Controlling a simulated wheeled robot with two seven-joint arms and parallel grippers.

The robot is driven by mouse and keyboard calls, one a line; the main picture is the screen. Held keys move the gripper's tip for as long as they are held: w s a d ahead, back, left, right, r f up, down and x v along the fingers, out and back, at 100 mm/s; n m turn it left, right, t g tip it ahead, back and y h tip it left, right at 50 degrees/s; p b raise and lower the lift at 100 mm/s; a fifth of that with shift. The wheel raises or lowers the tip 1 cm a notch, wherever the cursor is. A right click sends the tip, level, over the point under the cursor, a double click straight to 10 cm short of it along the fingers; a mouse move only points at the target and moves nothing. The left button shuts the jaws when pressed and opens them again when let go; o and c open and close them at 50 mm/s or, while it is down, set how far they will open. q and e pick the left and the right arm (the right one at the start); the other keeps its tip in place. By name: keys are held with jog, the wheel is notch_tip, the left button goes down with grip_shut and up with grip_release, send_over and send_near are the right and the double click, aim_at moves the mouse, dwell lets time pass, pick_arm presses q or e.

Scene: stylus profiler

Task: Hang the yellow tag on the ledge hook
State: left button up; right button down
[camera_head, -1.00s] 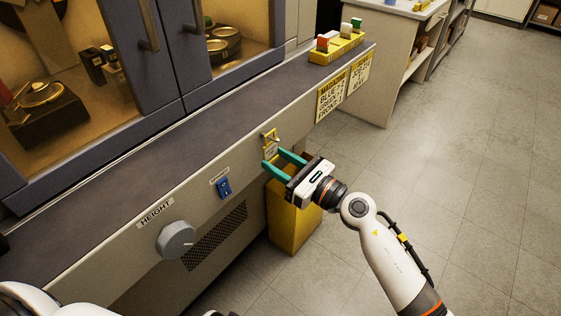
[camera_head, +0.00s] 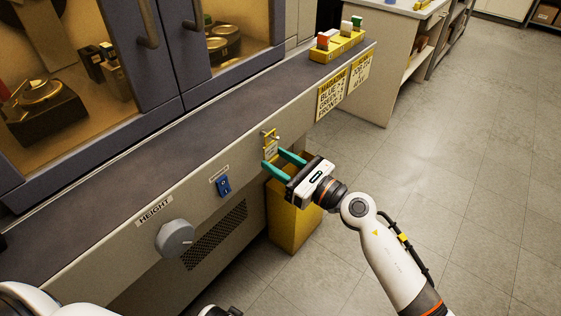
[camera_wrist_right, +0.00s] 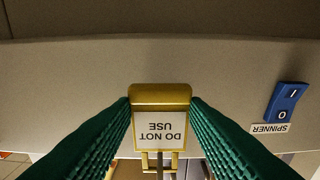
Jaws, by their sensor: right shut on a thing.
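The yellow tag (camera_head: 270,147) has a white label reading DO NOT USE, upside down in the right wrist view (camera_wrist_right: 160,97). My right gripper (camera_head: 272,158) is shut on it, one teal finger on each side, and holds it upright close to the panel front. The ledge hook (camera_head: 271,133) is at the tag's top end, below the ledge edge. The tag's open loop frame (camera_wrist_right: 160,160) shows at the bottom of the wrist view, with a dark rod in line with it. I cannot tell whether the loop is around the hook. My left gripper's fingers are out of view.
A blue SPINNER switch (camera_head: 223,186) and a grey HEIGHT knob (camera_head: 176,240) are on the panel left of the tag. A yellow bin (camera_head: 291,222) stands on the floor below my right gripper. A yellow block rack (camera_head: 337,47) sits at the ledge's far end.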

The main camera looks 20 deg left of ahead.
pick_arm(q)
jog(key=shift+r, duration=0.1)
pick_arm(e)
jog(key=c, duration=0.7)
grip_release()
jog(key=shift+c, duration=0.2)
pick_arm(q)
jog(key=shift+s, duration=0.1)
pick_arm(e)
jog(key=shift+c, duration=0.5)
jog(key=shift+s+d+f, duration=0.1)
jog(key=shift+s+d, duration=0.05)
jog(key=shift+d, duration=0.4)
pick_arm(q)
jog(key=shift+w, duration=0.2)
pick_arm(e)
jog(key=v, duration=0.6)
jog(key=shift+s+d, duration=0.2)
jog(key=shift+d, duration=0.2)
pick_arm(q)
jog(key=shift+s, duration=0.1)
